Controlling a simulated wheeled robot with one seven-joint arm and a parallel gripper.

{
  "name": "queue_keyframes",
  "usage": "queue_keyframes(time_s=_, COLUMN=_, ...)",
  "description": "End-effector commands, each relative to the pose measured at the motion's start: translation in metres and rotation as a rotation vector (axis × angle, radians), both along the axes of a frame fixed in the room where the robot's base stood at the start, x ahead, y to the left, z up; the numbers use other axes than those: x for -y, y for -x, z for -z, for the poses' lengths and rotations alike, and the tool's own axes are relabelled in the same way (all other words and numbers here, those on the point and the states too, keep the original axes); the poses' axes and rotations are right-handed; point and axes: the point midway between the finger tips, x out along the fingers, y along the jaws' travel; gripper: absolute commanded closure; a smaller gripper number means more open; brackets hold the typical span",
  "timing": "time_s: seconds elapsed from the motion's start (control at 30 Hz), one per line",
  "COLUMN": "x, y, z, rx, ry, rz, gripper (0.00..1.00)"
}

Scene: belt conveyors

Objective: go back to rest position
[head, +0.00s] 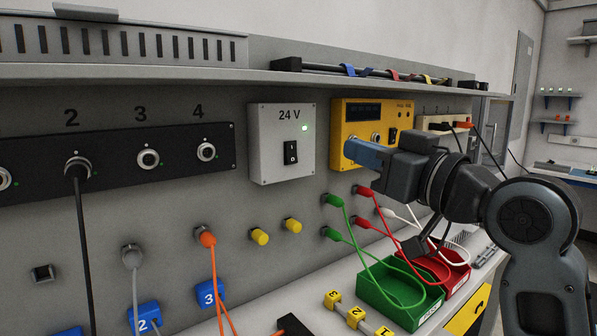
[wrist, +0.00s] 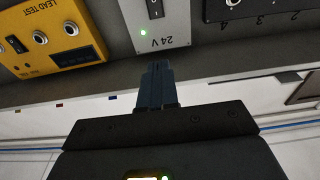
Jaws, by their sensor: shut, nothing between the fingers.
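My gripper (head: 350,148) is shut and empty. In the head view its blue fingers reach left in front of the lower part of the yellow tester box. In the wrist view its fingers (wrist: 156,68) are together and point at the 24 V box (wrist: 160,38), with the yellow box (wrist: 50,42) to the left; this view is upside down. In the head view the grey 24 V box (head: 264,165) has a green lamp lit and a black rocker switch. The gap between my fingertips and the wall panel cannot be judged.
A green bin (head: 378,294) and a red bin (head: 459,277) stand on the bench below my arm. Green, red and white leads (head: 380,205) hang from the panel under my gripper. A shelf (head: 200,77) runs above. A black lead hangs from socket 2 (head: 78,166).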

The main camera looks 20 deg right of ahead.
Motion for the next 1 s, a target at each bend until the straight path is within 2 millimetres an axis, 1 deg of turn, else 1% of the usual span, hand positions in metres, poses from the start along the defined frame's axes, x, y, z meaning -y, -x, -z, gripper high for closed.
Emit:
queue_keyframes(time_s=0.13, x=0.000, y=0.000, z=0.005, rx=-0.004, ry=-0.008, rz=0.002, gripper=1.00)
queue_keyframes(time_s=0.23, x=-0.001, y=0.002, z=0.021, rx=-0.015, ry=-0.038, rz=0.014, gripper=1.00)
queue_keyframes(time_s=0.27, x=-0.002, y=0.004, z=0.028, rx=-0.020, ry=-0.052, rz=0.019, gripper=1.00)
queue_keyframes(time_s=0.37, x=-0.004, y=0.011, z=0.060, rx=-0.041, ry=-0.107, rz=0.047, gripper=1.00)
queue_keyframes(time_s=0.4, x=-0.005, y=0.015, z=0.075, rx=-0.052, ry=-0.129, rz=0.061, gripper=1.00)
queue_keyframes(time_s=0.47, x=-0.006, y=0.022, z=0.096, rx=-0.066, ry=-0.159, rz=0.085, gripper=1.00)
queue_keyframes(time_s=0.6, x=-0.010, y=0.045, z=0.145, rx=-0.103, ry=-0.212, rz=0.139, gripper=1.00)
queue_keyframes(time_s=0.77, x=-0.014, y=0.079, z=0.196, rx=-0.148, ry=-0.248, rz=0.203, gripper=1.00)
queue_keyframes(time_s=0.8, x=-0.016, y=0.089, z=0.209, rx=-0.161, ry=-0.252, rz=0.218, gripper=1.00)
queue_keyframes(time_s=0.87, x=-0.017, y=0.105, z=0.226, rx=-0.177, ry=-0.256, rz=0.241, gripper=1.00)
queue_keyframes(time_s=0.97, x=-0.020, y=0.134, z=0.252, rx=-0.206, ry=-0.252, rz=0.275, gripper=1.00)
queue_keyframes(time_s=1.0, x=-0.021, y=0.146, z=0.262, rx=-0.217, ry=-0.248, rz=0.288, gripper=1.00)
